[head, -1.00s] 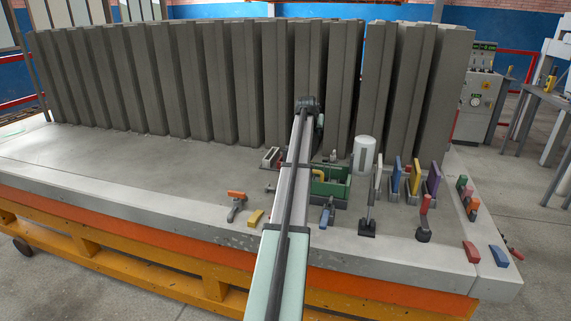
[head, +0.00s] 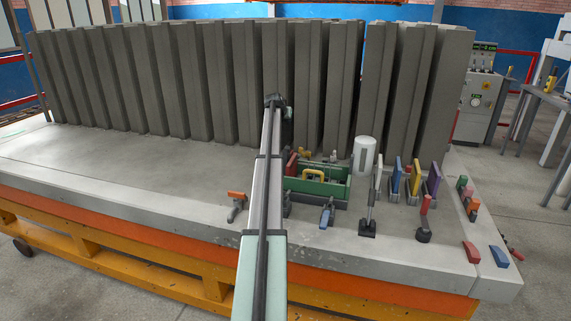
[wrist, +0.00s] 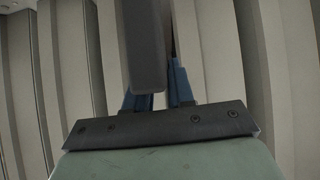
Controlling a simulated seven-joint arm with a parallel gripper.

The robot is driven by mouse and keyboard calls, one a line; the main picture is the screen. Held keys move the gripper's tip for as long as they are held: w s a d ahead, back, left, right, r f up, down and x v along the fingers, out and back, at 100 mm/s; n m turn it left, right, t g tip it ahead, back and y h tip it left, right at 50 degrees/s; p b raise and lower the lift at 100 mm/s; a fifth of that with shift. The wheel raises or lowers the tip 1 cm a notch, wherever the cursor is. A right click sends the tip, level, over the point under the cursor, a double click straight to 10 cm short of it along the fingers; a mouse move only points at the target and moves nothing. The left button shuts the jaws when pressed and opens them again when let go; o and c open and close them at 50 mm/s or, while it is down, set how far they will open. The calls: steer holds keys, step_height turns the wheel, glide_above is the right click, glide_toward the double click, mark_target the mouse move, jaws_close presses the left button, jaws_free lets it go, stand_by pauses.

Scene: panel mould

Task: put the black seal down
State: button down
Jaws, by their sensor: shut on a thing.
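My gripper (wrist: 161,84) shows in the wrist view as two blue fingers, shut on a long dark grey piece, the black seal (wrist: 147,45). The seal stands up lengthwise between the fingers and hides part of them. Tall grey concrete ribs fill the view behind it. In the head view my arm reaches over the table's front edge towards the ribs; the fingers and the seal are hidden or too small to make out there.
Grey ribbed panels (head: 200,85) stand along the back of the concrete table (head: 110,165). A green tray (head: 320,187), a white cylinder (head: 364,154), a blue clamp (head: 327,215) and coloured blocks stand right of my arm. An orange-handled clamp (head: 236,205) is left. The left tabletop is clear.

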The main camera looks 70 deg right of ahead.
mark_target(286, 138)
steer(key=shift+f, duration=0.15)
steer(key=shift+s+f, duration=0.1)
steer(key=shift+f, duration=4.6)
steer(key=c, duration=1)
jaws_free()
steer(key=shift+o, duration=0.2)
steer(key=v, duration=1.2)
